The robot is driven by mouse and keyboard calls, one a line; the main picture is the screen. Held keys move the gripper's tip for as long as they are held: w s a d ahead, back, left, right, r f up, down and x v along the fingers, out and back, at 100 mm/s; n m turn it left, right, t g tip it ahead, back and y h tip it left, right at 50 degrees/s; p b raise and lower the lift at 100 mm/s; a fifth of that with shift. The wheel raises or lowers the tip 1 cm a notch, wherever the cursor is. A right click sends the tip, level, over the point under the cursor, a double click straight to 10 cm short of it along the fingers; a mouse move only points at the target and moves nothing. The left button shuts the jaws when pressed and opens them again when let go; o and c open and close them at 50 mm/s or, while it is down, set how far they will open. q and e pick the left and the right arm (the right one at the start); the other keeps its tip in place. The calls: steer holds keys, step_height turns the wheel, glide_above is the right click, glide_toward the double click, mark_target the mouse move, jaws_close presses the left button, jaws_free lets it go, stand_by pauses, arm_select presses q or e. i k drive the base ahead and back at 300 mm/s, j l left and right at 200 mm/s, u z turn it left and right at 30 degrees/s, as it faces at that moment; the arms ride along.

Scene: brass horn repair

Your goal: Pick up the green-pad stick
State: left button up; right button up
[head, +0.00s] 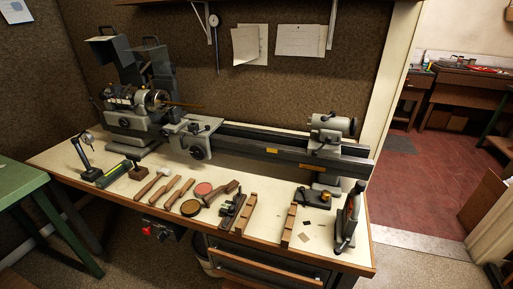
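A long, narrow dark item with a green and yellowish top (114,174) lies at the left end of the workbench, beside a small brown block. It looks like the green-pad stick, but it is too small in the picture to be sure. Nothing holds it and its top is uncovered. Neither of my grippers is in the head view.
The workbench (130,194) carries a grey lathe (198,141) along its back. A green table (25,178) stands left.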

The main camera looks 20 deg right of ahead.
mark_target(187, 187)
steer(key=j+z, duration=0.1)
steer(key=z, duration=0.45)
steer(key=i+j+z, duration=0.2)
steer(key=j+z, duration=0.3)
steer(key=j, duration=0.65)
steer(key=j+z, duration=0.45)
steer(key=j, duration=2.45)
